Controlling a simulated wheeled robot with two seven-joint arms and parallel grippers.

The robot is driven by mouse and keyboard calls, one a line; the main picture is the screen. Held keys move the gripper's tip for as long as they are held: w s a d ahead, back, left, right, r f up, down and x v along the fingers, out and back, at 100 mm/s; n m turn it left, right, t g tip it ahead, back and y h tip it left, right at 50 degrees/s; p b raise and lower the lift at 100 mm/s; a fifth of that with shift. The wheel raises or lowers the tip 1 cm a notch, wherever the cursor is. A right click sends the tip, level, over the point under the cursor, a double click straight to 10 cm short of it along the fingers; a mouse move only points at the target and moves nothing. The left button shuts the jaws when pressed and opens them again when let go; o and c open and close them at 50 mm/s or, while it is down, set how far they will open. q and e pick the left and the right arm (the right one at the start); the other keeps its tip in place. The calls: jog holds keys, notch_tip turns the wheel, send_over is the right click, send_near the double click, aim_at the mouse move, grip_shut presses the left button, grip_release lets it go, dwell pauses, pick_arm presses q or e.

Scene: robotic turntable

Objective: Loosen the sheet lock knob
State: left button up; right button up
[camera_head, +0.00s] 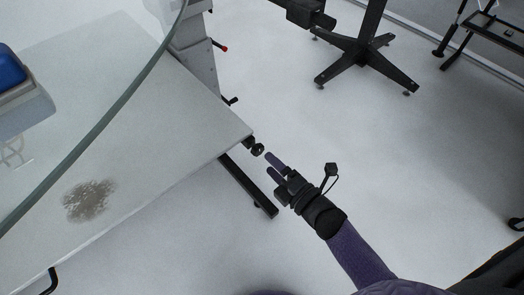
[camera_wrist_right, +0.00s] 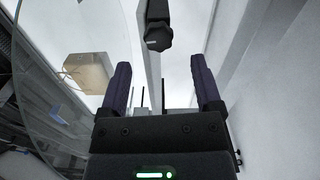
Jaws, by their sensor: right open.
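A black lobed knob (camera_head: 257,150) sits just beyond the corner of the grey table (camera_head: 170,125) in the head view. In the right wrist view the knob (camera_wrist_right: 158,38) is ahead of the fingers, near the top centre, on a dark stem. My right gripper (camera_head: 270,163) is open and empty, its purple fingertips close to the knob on its lower right. In the right wrist view the right gripper (camera_wrist_right: 162,68) has its fingers spread to either side, with the knob lying beyond the tips between them. My left gripper is not in view.
A curved glass edge (camera_head: 103,130) crosses above the table at the left. A red-tipped lever (camera_head: 221,46) and a dark handle (camera_head: 230,100) stick out from the grey column. A black star base (camera_head: 366,63) stands at the back.

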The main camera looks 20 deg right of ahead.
jog(key=v, duration=0.5)
jog(key=shift+p, duration=0.4)
